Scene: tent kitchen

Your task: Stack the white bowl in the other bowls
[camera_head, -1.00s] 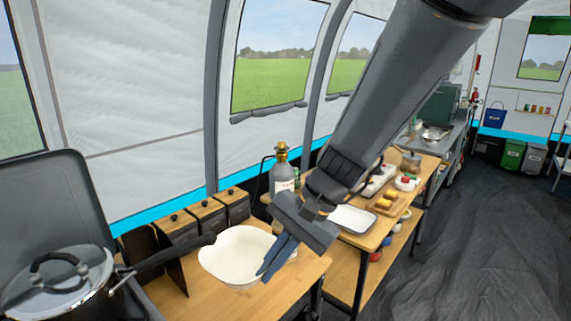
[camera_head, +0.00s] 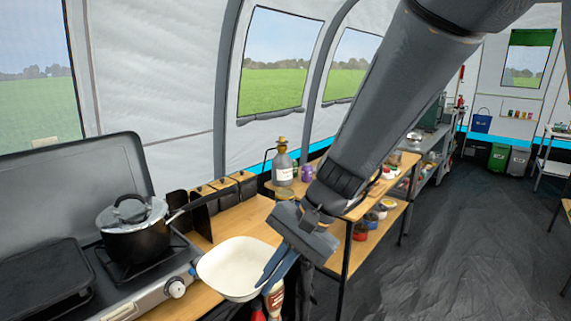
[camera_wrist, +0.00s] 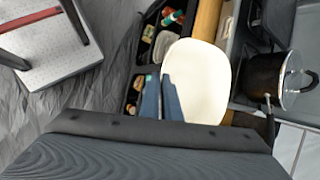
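The white bowl (camera_head: 235,268) hangs at the front edge of the wooden worktop in the head view, partly over the open side. My gripper (camera_head: 270,275) is shut on its right rim. In the wrist view the bowl (camera_wrist: 197,78) shows as a large pale oval, with my gripper's two blue-grey fingers (camera_wrist: 168,90) close together at its left edge. The rim between the fingers is hidden. I cannot clearly make out the other bowls; small coloured round things (camera_head: 370,218) on a lower shelf are too small to tell.
A stove with a lidded black pot (camera_head: 137,235) stands at the left. Bottles (camera_head: 274,300) stand on a shelf below the bowl. The dark floor (camera_head: 460,240) at the right is clear.

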